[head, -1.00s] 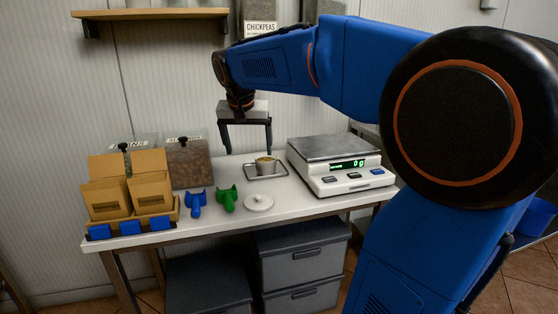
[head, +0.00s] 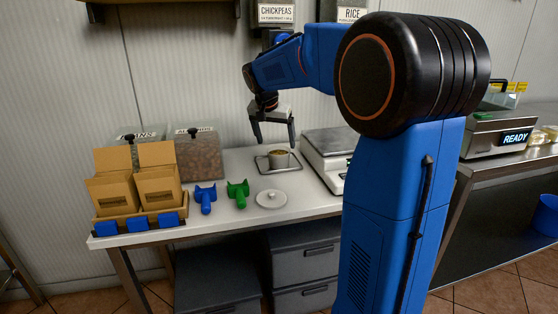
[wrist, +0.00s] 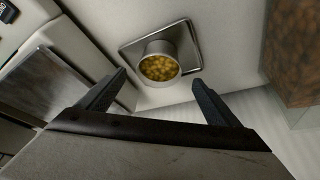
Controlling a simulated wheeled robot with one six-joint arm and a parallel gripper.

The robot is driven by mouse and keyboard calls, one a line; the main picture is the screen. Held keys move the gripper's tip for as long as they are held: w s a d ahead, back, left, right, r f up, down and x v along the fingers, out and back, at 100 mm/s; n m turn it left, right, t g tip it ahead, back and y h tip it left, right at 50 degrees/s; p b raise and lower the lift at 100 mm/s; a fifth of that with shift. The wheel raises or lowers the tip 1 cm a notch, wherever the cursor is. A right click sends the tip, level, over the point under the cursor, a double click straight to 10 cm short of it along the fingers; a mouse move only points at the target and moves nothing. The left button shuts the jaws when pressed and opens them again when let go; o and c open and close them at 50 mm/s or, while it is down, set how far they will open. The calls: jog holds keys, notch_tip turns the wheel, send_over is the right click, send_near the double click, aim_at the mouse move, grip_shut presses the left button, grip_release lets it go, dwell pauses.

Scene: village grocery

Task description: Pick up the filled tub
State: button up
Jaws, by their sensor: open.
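The filled tub (head: 279,157) is a small pale round cup with yellowish-brown contents. It stands upright on a small square metal tray (head: 262,165) on the white table. In the wrist view the tub (wrist: 160,64) shows from above, open at the top, on the tray (wrist: 190,36). My gripper (head: 275,143) is open and empty, above and slightly behind the tub. In the wrist view its two fingers (wrist: 160,84) point toward the tub, spread on either side and apart from it.
The scale (head: 328,143) stands right of the tray, partly behind my arm. Cardboard boxes (head: 158,188) and a clear bin of brown goods (head: 200,160) stand further left.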

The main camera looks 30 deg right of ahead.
aim_at(279, 157)
jog(key=shift+x, duration=4.05)
jog(key=shift+s, duration=0.1)
jog(key=c, duration=1.3)
